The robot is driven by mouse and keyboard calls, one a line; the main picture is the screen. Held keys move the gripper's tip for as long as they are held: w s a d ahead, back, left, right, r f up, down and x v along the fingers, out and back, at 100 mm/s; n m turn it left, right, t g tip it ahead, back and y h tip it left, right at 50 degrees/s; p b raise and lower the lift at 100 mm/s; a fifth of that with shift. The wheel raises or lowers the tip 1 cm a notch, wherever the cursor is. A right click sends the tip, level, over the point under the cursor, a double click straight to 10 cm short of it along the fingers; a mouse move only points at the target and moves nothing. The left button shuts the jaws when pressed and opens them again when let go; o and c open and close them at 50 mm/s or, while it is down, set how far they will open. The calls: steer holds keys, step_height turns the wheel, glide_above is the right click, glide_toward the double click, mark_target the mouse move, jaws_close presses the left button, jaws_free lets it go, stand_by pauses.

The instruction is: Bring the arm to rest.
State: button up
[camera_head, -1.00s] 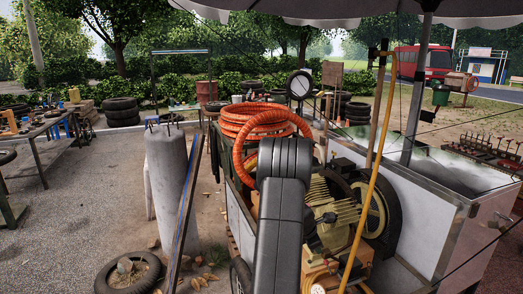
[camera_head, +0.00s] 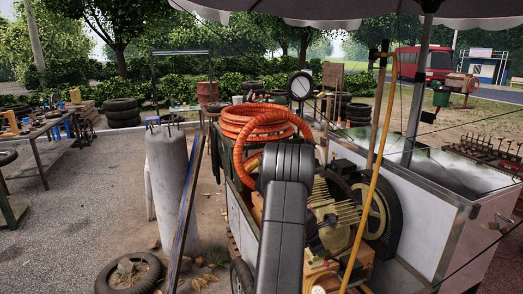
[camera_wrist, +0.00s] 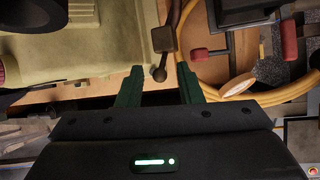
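My arm rises in front of the compressor cart in the head view and hides part of it; the gripper itself is hidden there. In the wrist view my gripper (camera_wrist: 160,88) shows two dark green fingers set apart, with nothing held between them. A small dark lever with a rounded end (camera_wrist: 160,74) shows beyond the gap between the fingertips; I cannot tell how far off it is. The yellow-beige compressor body (camera_wrist: 85,50) lies at the left of that view, and a yellow hose (camera_wrist: 240,98) curves at the right. The compressor (camera_head: 335,215) also shows right of my arm in the head view.
A coiled orange hose (camera_head: 258,122) lies on the cart behind my arm. A yellow pole (camera_head: 372,180) slants up at the right. A grey cylinder (camera_head: 167,185) stands at the left.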

steer(key=v, duration=1.2)
steer(key=b+x, duration=0.1)
steer(key=x, duration=1.3)
steer(key=shift+a+f, duration=0.1)
steer(key=shift+f, duration=0.05)
steer(key=b, duration=0.2)
steer(key=shift+s+a+h+b, duration=0.15)
steer(key=shift+h+b, duration=0.15)
steer(key=shift+b, duration=0.45)
steer(key=h+b, duration=0.1)
steer(key=b, duration=0.5)
steer(key=f+t+h+b, duration=0.1)
steer(key=h+b, duration=0.1)
steer(key=b, duration=0.4)
steer(key=shift+s+a+t+b, duration=0.15)
steer(key=shift+a+t+b, duration=0.15)
steer(key=shift+a+b, duration=0.1)
steer(key=h+b, duration=0.1)
steer(key=b, duration=0.3)
steer(key=f+t+h+b, duration=0.1)
steer(key=b, duration=0.2)
steer(key=shift+s+a+n+b, duration=0.1)
steer(key=shift+a+n+b, duration=0.15)
steer(key=shift+n+b, duration=0.15)
steer(key=shift+f+h+b, duration=0.2)
steer(key=shift+h+b, duration=0.4)
steer(key=shift+b, duration=0.6)
steer(key=shift+t+h+b, duration=0.3)
steer(key=shift+t+b, duration=0.1)
steer(key=shift+b, duration=0.4)
